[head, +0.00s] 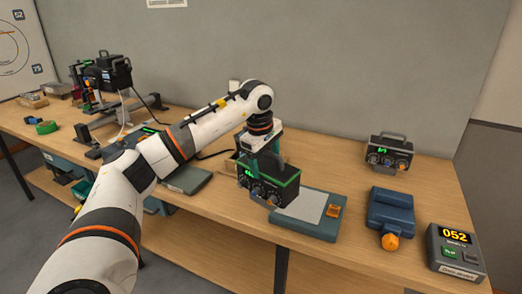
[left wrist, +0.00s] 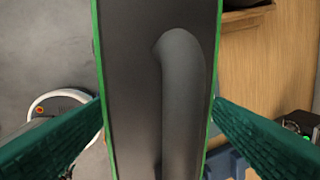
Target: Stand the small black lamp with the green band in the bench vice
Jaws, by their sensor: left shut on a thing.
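My left gripper (head: 264,160), with teal fingers, is shut on the small black lamp with the green band (head: 270,186). The lamp is roughly upright over the bench, close behind a flat blue-grey pad; I cannot tell whether it touches the bench. In the left wrist view the lamp's dark top (left wrist: 135,90), with green edges and a grey handle, fills the space between the fingers. A blue block with an orange knob (head: 391,212), which looks like the bench vice, stands to the right, apart from the lamp. My right gripper is not in view.
The blue-grey pad (head: 308,228) with a light top lies in front of the lamp. A grey box with a handle (head: 390,152) stands at the back right. A control box reading 052 (head: 456,252) is at the right front. Stands and a green tape roll (head: 46,127) are left.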

